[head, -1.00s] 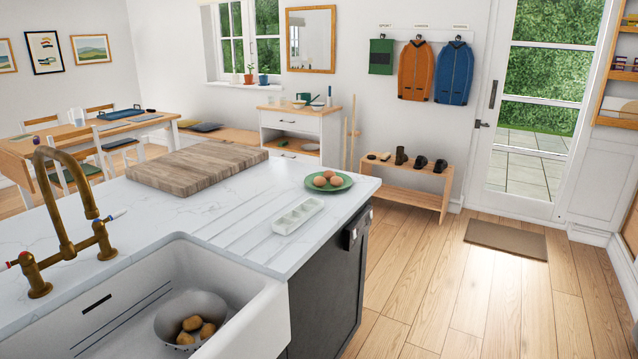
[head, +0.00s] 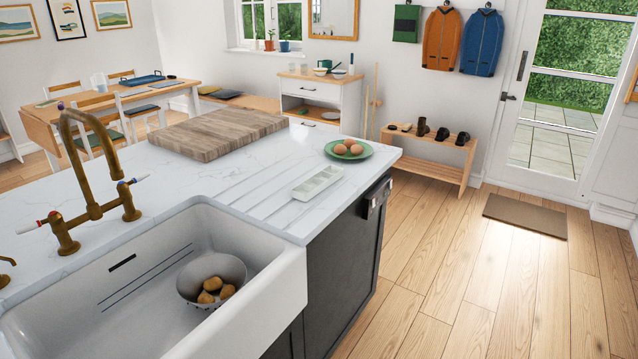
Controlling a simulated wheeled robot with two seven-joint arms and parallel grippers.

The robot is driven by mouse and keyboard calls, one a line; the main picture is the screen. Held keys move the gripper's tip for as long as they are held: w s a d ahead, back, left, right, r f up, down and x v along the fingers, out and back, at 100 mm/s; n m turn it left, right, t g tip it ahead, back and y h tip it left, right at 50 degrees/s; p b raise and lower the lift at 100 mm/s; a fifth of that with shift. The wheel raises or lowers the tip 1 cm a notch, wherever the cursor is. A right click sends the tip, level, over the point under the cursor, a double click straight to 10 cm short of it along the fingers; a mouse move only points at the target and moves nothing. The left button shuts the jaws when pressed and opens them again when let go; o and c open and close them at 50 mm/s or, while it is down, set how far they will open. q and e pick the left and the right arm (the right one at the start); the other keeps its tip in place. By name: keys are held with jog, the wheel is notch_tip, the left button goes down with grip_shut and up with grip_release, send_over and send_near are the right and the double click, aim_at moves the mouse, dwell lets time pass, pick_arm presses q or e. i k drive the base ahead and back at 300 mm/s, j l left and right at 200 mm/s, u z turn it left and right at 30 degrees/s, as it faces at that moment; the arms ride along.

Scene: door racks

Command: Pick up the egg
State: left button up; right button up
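Brown eggs (head: 349,147) sit together on a green plate (head: 364,155) near the far right corner of the white marble counter. A white egg tray (head: 317,182) with empty-looking hollows lies on the counter in front of the plate, apart from it. Neither of my grippers shows in the head view.
A white sink (head: 266,275) holds a grey colander (head: 212,274) with potatoes. A brass tap (head: 92,190) stands behind the sink. A wooden board (head: 219,134) lies left of the plate. Open wooden floor (head: 440,260) lies right of the dark counter front.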

aim_at(339, 149)
jog(key=i+l+u, duration=1)
jog(key=l, duration=0.1)
